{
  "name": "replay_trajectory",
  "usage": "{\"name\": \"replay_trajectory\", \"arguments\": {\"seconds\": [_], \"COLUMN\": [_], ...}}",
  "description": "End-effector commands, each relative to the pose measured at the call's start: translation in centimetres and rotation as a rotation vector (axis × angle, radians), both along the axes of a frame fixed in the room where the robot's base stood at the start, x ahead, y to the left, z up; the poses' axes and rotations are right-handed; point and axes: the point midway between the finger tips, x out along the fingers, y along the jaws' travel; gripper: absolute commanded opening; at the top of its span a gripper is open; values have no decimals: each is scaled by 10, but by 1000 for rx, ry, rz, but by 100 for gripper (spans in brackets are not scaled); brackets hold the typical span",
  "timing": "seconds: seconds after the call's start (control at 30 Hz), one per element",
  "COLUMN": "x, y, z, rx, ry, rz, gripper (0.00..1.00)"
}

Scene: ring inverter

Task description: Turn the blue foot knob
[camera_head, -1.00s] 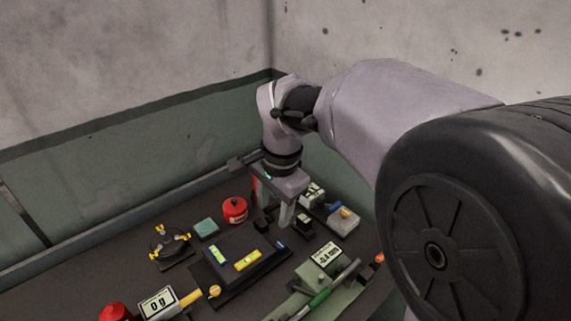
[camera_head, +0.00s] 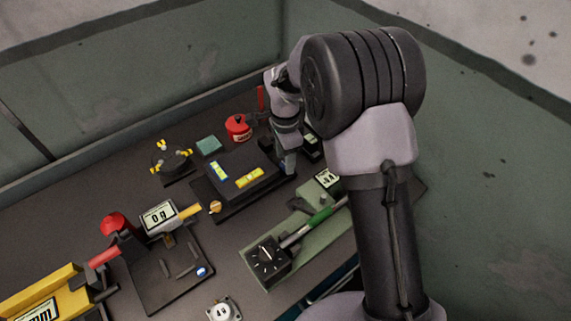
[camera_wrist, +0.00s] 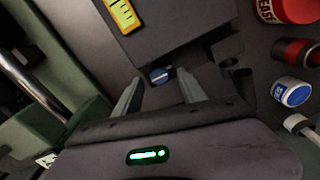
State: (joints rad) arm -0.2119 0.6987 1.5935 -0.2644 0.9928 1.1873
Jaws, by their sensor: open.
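The blue foot knob (camera_wrist: 159,76) shows in the wrist view as a small round knob with a pale slot, at the edge of a dark plate (camera_wrist: 165,30). My gripper (camera_wrist: 159,80) is open, with one finger on each side of the knob; I cannot tell whether they touch it. In the head view my gripper (camera_head: 285,160) stands at the right corner of the dark levelling plate (camera_head: 236,183), and the blue knob is hidden there. The plate carries two yellow-green level vials (camera_head: 249,178) and has a yellow foot knob (camera_head: 215,207) at its front left corner.
A red can (camera_head: 238,128) stands behind the plate. It also shows at the wrist view's upper right, above a blue-white jar (camera_wrist: 291,93). A green fixture with a dial (camera_head: 267,257) lies in front. A scale display (camera_head: 159,216) is at left.

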Motion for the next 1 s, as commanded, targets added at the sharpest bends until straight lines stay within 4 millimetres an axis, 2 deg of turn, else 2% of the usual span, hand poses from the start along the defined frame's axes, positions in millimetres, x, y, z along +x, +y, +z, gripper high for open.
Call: {"name": "replay_trajectory", "arguments": {"seconds": [0.1, 0.37, 0.6, 0.63, 1.0], "x": [0, 0, 0, 0, 0], "y": [0, 0, 0, 0, 0], "z": [-10, -11, -11, -11, -10], "rx": [0, 0, 0, 0, 0], "ry": [0, -1, -1, -1, -1], "rz": [0, 0, 0, 0, 51], "gripper": [48, 48, 3, 0, 0]}}
